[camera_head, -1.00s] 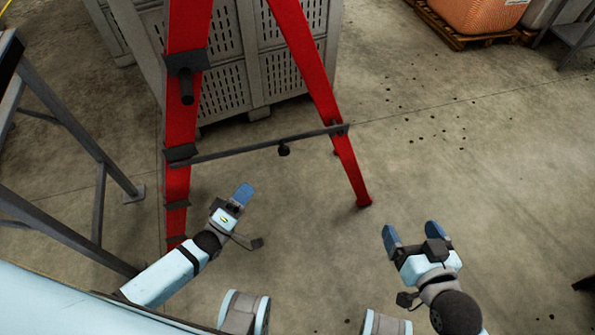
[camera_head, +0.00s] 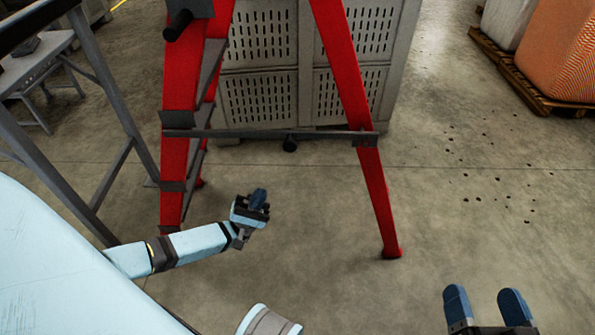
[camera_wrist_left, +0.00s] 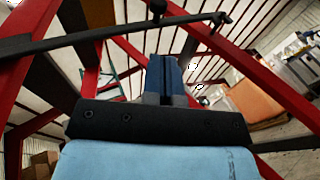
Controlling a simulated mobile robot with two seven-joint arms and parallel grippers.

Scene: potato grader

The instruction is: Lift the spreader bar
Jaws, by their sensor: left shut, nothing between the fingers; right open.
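The spreader bar (camera_head: 250,134) is a thin dark bar running level between the two red legs of a stand, with a dark knob (camera_head: 290,145) hanging under its middle. My left gripper (camera_head: 260,196) is shut and empty, below the bar and apart from it. In the left wrist view the bar (camera_wrist_left: 95,32) crosses the upper part, beyond the closed blue fingers (camera_wrist_left: 165,75). My right gripper (camera_head: 485,295) is open and empty at the lower right, well away from the bar.
The red legs (camera_head: 372,185) stand on the concrete floor. Grey slotted crates (camera_head: 262,100) stand behind them. A dark metal frame (camera_head: 115,170) is at the left. An orange bulk bag (camera_head: 560,55) sits on a pallet at the upper right. Floor between the right leg and my right gripper is clear.

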